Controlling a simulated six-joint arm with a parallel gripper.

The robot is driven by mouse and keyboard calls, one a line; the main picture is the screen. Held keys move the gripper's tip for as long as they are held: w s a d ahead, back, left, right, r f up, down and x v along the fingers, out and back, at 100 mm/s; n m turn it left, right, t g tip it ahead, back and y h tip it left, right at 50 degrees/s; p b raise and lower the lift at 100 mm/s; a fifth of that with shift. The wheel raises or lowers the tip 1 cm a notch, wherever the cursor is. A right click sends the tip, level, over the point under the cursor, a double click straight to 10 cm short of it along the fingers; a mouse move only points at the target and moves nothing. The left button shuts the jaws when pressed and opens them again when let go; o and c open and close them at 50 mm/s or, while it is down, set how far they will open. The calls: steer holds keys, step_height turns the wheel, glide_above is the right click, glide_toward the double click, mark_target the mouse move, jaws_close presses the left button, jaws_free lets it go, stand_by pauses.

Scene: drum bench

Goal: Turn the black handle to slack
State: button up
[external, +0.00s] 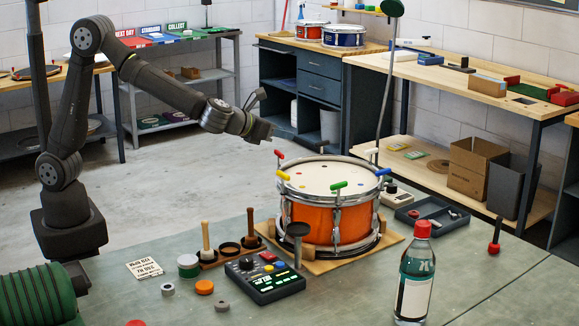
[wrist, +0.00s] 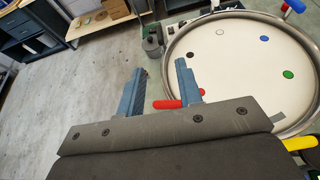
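The orange drum (external: 335,222) stands on a wooden board, its pale head (wrist: 235,60) facing up. Red (external: 279,154), yellow (external: 283,175), green (external: 338,186), blue (external: 383,172) and white (external: 371,151) handles show around its rim. I cannot clearly make out a black handle on the drum in either view. A black dot (wrist: 189,56) is on the head near the left rim in the wrist view. My gripper (external: 268,132) is open and empty above the drum's far left side. Its fingers (wrist: 160,70) are apart, with the red handle (wrist: 167,104) seen between them.
A dark grey cylinder (wrist: 152,47) is beside the rim in the wrist view. A control box (external: 265,280), wooden-handled tools (external: 205,240) and a red-capped bottle (external: 415,280) are in front of the drum. A grey tray (external: 432,214) is at its right.

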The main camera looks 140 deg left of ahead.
mark_target(322, 143)
steer(key=x, duration=1.5)
steer(key=shift+a+f, duration=0.25)
steer(key=shift+a, duration=0.1)
steer(key=shift+c, duration=0.2)
jaws_close()
